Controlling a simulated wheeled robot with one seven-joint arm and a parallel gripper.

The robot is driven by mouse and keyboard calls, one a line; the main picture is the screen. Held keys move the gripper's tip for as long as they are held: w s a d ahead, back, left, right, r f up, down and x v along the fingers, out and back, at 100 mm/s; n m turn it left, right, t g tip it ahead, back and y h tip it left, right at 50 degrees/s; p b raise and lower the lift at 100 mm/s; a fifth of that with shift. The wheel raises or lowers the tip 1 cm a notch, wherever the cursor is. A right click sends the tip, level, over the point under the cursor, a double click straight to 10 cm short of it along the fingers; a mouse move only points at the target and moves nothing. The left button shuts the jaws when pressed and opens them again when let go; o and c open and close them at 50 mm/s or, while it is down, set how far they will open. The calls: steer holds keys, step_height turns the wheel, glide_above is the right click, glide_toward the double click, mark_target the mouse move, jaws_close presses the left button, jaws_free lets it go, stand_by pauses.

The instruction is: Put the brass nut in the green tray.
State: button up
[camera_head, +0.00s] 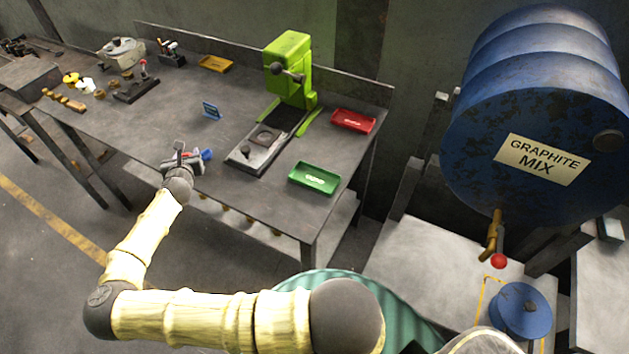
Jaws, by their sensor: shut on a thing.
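My gripper (181,150) is over the bench's front edge, well to the left of the green tray. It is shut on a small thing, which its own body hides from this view. Several small brass-coloured pieces (113,86) stand at the left of the bench, with more in a row (64,102) near the front edge. They are too small to tell which is a nut.
A green press (291,68) stands mid-bench, its dark base (259,150) between my gripper and the green tray. A red tray (353,121) and a yellow tray (215,63) lie farther back. A blue stand (211,111) and a blue thing (207,154) are near my gripper.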

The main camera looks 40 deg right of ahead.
steer(key=s+d+r+m+g+h+b, duration=0.1)
steer(key=d+m+g+h, duration=0.1)
steer(key=d, duration=0.2)
steer(key=s+d+r+m+g+h+b, duration=0.1)
steer(key=s+d+m+g+h, duration=0.1)
steer(key=d, duration=0.3)
steer(key=s+d+r+m+g+h+b, duration=0.1)
steer(key=d+r+m+g+h, duration=0.1)
steer(key=d+m, duration=0.1)
steer(key=shift+s+d+r, duration=0.1)
steer(key=shift+s+d, duration=0.2)
steer(key=shift+d, duration=0.4)
steer(key=s+d+m+g+h+b, duration=0.15)
steer(key=s+d+m+g, duration=0.25)
steer(key=s+d, duration=0.55)
steer(key=r+m+g+b, duration=0.2)
steer(key=b, duration=0.1)
glide_above(309, 172)
steer(key=shift+a+f, duration=0.1)
steer(key=shift+f, duration=0.1)
steer(key=shift+f, duration=3.1)
